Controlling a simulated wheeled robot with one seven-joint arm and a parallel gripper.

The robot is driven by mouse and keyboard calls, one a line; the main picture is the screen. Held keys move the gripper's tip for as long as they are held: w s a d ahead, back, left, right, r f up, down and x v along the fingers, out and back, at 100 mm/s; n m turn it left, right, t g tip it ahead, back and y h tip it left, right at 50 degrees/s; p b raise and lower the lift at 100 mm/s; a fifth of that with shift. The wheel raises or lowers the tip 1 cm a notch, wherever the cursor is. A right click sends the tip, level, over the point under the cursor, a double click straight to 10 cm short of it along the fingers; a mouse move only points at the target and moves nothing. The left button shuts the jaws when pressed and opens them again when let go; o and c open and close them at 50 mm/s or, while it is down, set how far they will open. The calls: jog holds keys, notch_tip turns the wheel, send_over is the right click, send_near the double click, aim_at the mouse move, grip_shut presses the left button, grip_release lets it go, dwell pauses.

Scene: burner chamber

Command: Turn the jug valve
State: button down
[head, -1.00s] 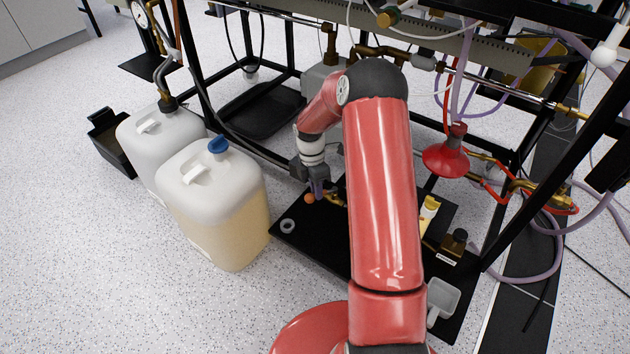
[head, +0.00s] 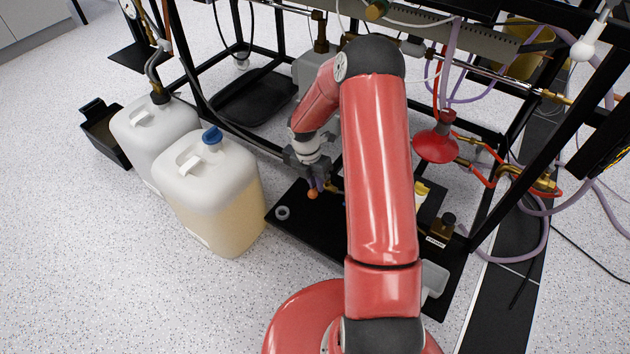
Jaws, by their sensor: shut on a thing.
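Two jugs stand on the floor at left in the head view. The nearer jug (head: 216,195) is off-white, part-filled with yellowish liquid, and has a blue cap (head: 212,136). The farther jug (head: 150,135) is white, with a dark fitting and hoses at its top. My gripper (head: 318,189) points down over the black tray, right of the near jug and apart from it. It is shut on a small orange-knobbed piece (head: 313,194). Brass shows beside its fingertips. My arm hides part of the tray, and I cannot identify a jug valve clearly.
The black tray (head: 300,225) bears a grey ring (head: 282,212), a small dark bottle (head: 442,226) and a white scoop (head: 433,279). A red funnel-shaped part (head: 436,146), pipes and black frame bars crowd the right and back. Speckled floor at left front is clear.

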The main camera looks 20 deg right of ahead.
jog(key=c, duration=1.4)
grip_release()
jog(key=shift+r, duration=0.1)
jog(key=r, duration=0.5)
jog(key=w+r+p, duration=0.1)
jog(key=r, duration=0.1)
jog(key=shift+w+a+r, duration=0.1)
jog(key=shift+a+r, duration=0.15)
jog(key=shift+a, duration=0.15)
jog(key=shift+r, duration=0.1)
